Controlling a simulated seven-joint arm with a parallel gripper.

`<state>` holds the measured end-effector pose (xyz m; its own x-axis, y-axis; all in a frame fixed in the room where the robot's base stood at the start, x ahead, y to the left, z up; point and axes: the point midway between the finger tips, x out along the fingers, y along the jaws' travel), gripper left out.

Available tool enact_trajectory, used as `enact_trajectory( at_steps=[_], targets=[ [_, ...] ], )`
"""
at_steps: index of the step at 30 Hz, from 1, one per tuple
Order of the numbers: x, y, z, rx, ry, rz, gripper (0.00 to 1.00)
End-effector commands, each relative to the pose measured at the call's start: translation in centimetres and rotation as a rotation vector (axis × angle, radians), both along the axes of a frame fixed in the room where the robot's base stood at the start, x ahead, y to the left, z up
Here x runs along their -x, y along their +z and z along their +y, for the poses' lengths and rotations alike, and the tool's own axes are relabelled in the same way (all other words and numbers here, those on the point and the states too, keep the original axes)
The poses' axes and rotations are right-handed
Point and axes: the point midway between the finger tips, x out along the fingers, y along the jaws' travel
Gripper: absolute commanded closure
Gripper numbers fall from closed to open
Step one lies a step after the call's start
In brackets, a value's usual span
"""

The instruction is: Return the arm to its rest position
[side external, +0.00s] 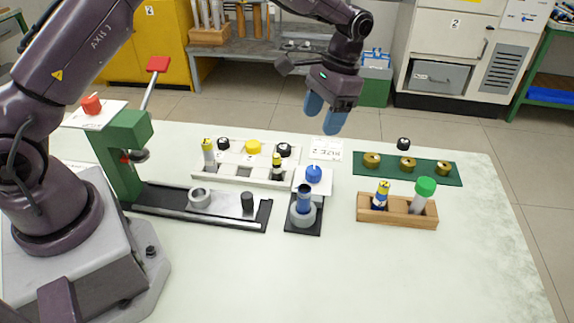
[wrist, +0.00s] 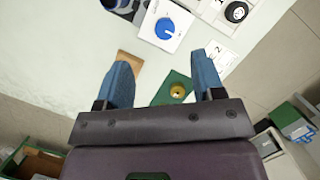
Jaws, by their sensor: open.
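My gripper (side external: 323,117) has two blue fingers and hangs in the air above the back of the table, beyond the white label card. Its fingers are apart with nothing between them. In the wrist view my gripper (wrist: 162,82) also shows its blue fingers spread and empty, with the table and floor beyond them. The arm is raised and reaches out over the table from the left.
The front table is clear.

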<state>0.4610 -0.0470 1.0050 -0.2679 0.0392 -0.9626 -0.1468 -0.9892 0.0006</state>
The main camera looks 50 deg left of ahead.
Motion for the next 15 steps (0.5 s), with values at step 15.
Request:
enact_trajectory(
  at_steps=[15],
  targets=[
    [14.3,12.5,3.0,0.025,0.074,-0.361,0.38]
  ],
)
